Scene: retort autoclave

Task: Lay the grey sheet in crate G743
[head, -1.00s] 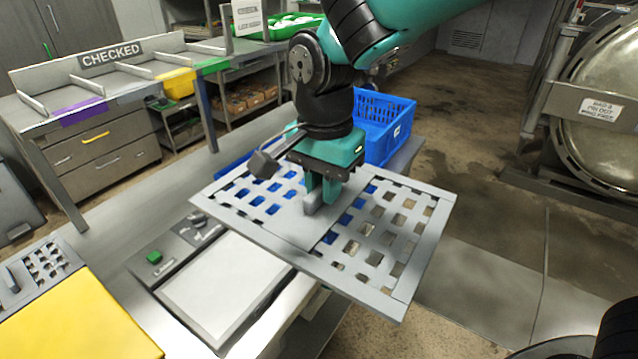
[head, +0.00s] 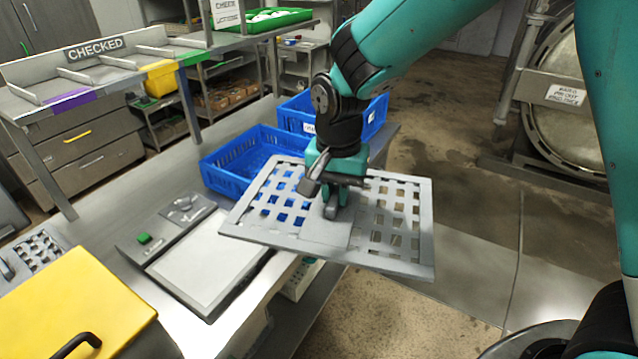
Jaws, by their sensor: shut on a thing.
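The grey sheet (head: 290,236) is a flat perforated panel with a solid middle strip and a raised grip. My gripper (head: 331,208) is shut on that grip and holds the sheet about level, over the bench's right edge. Two blue crates stand on the bench behind the sheet. The nearer crate (head: 222,162) is partly hidden by the sheet and my gripper. The farther crate (head: 378,112) is partly hidden by my arm and bears a small white label. I cannot read which crate is G743.
A panel with a green button (head: 144,238) and a pale plate (head: 205,262) lie on the bench at left of the sheet. A yellow lid (head: 75,310) is at front left. A shelf marked CHECKED (head: 94,47) stands behind. Open floor lies to the right.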

